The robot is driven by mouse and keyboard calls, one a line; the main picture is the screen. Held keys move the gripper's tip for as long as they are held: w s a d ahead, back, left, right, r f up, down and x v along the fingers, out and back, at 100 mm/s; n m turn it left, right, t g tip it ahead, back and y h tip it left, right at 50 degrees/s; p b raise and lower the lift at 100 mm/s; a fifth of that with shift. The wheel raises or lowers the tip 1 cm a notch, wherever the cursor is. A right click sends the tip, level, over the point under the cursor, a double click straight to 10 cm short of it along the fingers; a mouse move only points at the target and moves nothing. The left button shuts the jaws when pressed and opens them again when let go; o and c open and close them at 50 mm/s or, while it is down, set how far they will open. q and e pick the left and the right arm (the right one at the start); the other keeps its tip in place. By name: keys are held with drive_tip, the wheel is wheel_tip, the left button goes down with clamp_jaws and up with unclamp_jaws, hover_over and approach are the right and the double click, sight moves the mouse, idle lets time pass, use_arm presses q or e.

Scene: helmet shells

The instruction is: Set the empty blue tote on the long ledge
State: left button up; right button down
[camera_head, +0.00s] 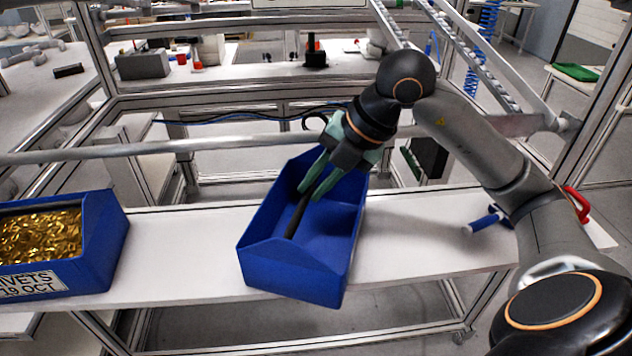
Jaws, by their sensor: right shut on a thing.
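The blue tote (300,263) is in the middle of the head view, over the long white ledge (422,236). It sits at an angle to the ledge, and its near end overlaps the ledge's front edge in the picture. I see no parts inside it, only a dark bar (297,216) along its middle. My right gripper (311,183), with green fingers, reaches down into the tote from the far side and is shut at this bar. I cannot tell whether the tote's underside touches the ledge. My left gripper is out of view.
A second blue tote (103,237) filled with brass-coloured rivets stands on the ledge at left. A blue-handled object (483,222) lies on the ledge at right, near my arm. A metal rail (200,145) runs behind the ledge. White ledge shows on both sides of the middle tote.

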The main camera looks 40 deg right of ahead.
drive_tip(key=c, duration=0.8)
unclamp_jaws()
drive_tip(key=shift+c, duration=0.2)
drive_tip(key=shift+s+d+r, duration=0.1)
drive_tip(key=shift+r, duration=0.25)
drive_tip(key=p+v, duration=0.1)
drive_tip(key=v, duration=1)
drive_tip(key=shift+r, duration=0.25)
drive_tip(key=shift+s+f, duration=0.1)
drive_tip(key=shift+s, duration=0.05)
